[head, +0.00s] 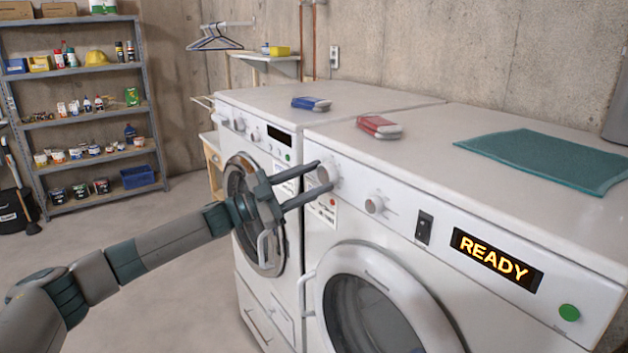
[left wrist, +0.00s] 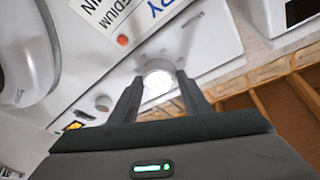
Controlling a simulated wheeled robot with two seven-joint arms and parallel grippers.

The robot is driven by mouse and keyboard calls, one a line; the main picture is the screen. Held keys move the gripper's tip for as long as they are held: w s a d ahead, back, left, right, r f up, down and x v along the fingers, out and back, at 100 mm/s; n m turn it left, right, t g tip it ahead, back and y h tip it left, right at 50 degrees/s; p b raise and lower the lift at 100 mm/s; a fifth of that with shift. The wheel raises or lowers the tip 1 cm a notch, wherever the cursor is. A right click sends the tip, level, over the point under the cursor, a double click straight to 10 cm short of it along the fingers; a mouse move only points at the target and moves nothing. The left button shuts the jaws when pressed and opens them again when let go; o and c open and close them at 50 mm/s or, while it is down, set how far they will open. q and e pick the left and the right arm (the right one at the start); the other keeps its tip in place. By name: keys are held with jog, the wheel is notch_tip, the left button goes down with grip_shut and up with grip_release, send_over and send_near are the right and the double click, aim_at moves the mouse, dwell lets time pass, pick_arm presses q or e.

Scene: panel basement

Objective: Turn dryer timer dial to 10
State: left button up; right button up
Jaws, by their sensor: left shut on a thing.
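The front-right machine has a large white dial (head: 327,173) at the left of its panel. My left gripper (head: 320,177) is shut on this dial, one finger on either side of it. The left wrist view shows the dial's bright face (left wrist: 158,79) between the two dark fingertips (left wrist: 157,92). A smaller white knob (head: 374,205) sits to its right; it also shows in the left wrist view (left wrist: 103,103). The dial's scale marks and pointer are too small or hidden to read. My right gripper is not in view.
The panel also has a black rocker switch (head: 424,227), a display reading READY (head: 497,260) and a green button (head: 569,312). A second machine (head: 262,132) stands to the left. A red box (head: 379,127), a blue box (head: 311,104) and a teal cloth (head: 548,158) lie on top.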

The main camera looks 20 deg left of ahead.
pick_arm(q)
jog(key=shift+m, duration=0.3)
jog(key=o, duration=1)
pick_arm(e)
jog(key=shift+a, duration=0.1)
pick_arm(q)
jog(key=shift+s+a, duration=0.1)
jog(key=shift+s+a+f+b, duration=0.25)
jog(key=shift+a+b, duration=0.05)
jog(key=shift+a, duration=0.1)
jog(key=b+v, duration=0.3)
jog(key=v, duration=0.5)
jog(key=b+v, duration=0.3)
jog(key=v, duration=0.5)
jog(key=shift+a+r, duration=0.15)
jog(key=shift+r, duration=0.05)
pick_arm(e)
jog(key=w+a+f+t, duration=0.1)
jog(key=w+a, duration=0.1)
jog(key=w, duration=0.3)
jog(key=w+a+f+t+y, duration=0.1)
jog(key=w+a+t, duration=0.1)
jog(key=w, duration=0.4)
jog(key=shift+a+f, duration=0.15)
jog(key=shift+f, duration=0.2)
pick_arm(q)
jog(key=shift+f, duration=0.1)
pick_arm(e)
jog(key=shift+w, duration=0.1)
